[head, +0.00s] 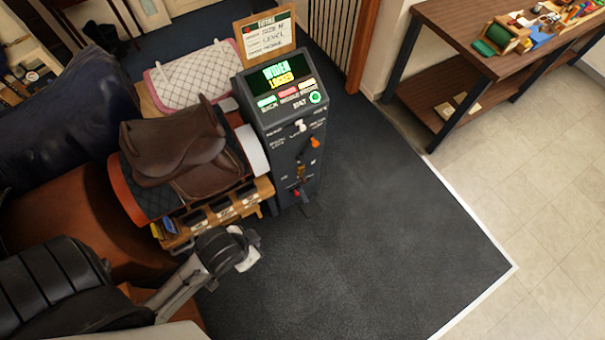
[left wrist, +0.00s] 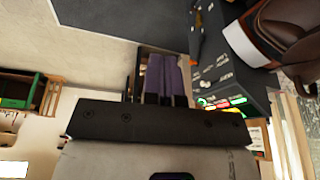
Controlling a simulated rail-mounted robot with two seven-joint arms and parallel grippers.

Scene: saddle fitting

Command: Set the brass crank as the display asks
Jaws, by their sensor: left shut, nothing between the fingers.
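The dark machine (head: 283,150) stands upright in the middle of the head view. Its display (head: 280,75) shows "WIDEN" in green above "LOCKED" in yellow. The small brass crank (head: 301,172) appears low on the machine's front panel, below an orange knob (head: 314,142) and above a red-tipped lever (head: 296,193). Its exact setting is too small to read. My left gripper (head: 248,252) is shut and empty, to the lower left of the crank and apart from it. Its fingers (left wrist: 166,78) also show in the left wrist view, where the machine (left wrist: 220,65) appears beyond. My right gripper is not in view.
A brown saddle (head: 175,150) sits on a stand left of the machine. A card (head: 268,40) stands on top of the machine. A white knob (head: 300,125) is high on the panel. A workbench (head: 480,45) is at upper right. The dark mat (head: 380,220) right of the machine is clear.

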